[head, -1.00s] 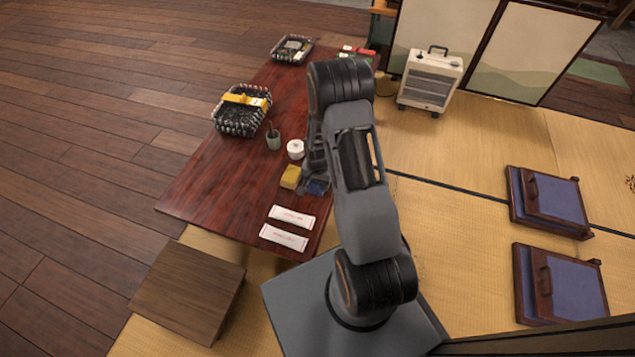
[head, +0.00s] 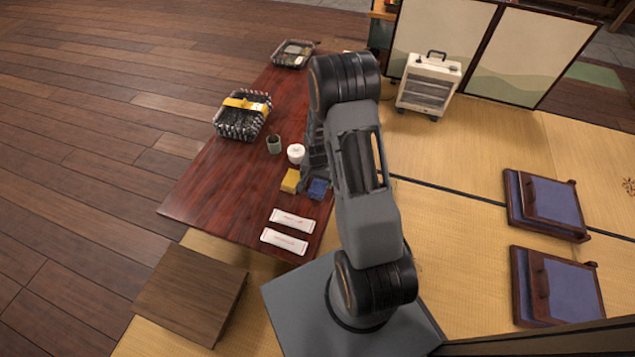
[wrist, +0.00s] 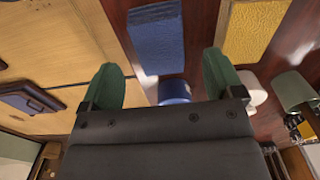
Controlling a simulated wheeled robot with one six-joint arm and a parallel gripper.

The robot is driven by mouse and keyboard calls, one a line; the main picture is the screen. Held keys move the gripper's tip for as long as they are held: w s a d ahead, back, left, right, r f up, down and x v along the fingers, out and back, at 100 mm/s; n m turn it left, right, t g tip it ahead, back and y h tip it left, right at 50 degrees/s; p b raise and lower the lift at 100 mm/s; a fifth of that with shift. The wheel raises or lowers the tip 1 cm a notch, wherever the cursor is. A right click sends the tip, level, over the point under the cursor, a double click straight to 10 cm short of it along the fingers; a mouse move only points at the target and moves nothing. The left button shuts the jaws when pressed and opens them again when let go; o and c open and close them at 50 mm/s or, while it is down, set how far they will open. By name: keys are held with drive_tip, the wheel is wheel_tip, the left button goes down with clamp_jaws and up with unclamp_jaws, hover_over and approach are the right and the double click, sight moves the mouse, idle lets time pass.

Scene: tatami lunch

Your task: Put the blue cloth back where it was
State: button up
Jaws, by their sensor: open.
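The blue cloth (head: 319,189) lies folded on the dark red table (head: 215,185), near its right edge and right beside the yellow cloth (head: 290,181). In the wrist view the blue cloth (wrist: 156,38) lies flat, beyond my fingertips, with the yellow cloth (wrist: 256,30) to its right and a strip of table between them. My gripper (wrist: 160,66) is open, its two green fingers spread wide with no cloth between them. In the head view my arm hides most of the gripper, just behind the blue cloth.
A white round pot (head: 296,153) and a green cup (head: 274,144) stand behind the cloths. Two white packets (head: 292,221) lie in front. A black basket (head: 240,128) stands at the left. A blue-and-white round item (wrist: 173,91) shows between my fingers in the wrist view.

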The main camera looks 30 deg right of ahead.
wheel_tip(320, 180, up, 7)
drive_tip(key=p, duration=0.2)
wheel_tip(320, 180, up, 13)
drive_tip(key=n+t, duration=0.1)
drive_tip(key=n, duration=0.2)
hover_over(318, 187)
drive_tip(key=s+a, duration=0.3)
drive_tip(key=a, duration=0.1)
drive_tip(key=s+a+r+n+t, duration=0.1)
drive_tip(key=s+a+r+n, duration=0.4)
drive_tip(key=s+r, duration=0.6)
drive_tip(key=shift+n+t, duration=0.4)
drive_tip(key=shift+n, duration=0.1)
drive_tip(key=shift+s, duration=0.1)
wheel_tip(318, 187, up, 31)
drive_tip(key=w+a+t+p, duration=0.1)
drive_tip(key=p, duration=2.7)
drive_tip(key=shift+r+p, duration=0.2)
drive_tip(key=shift+p, duration=0.15)
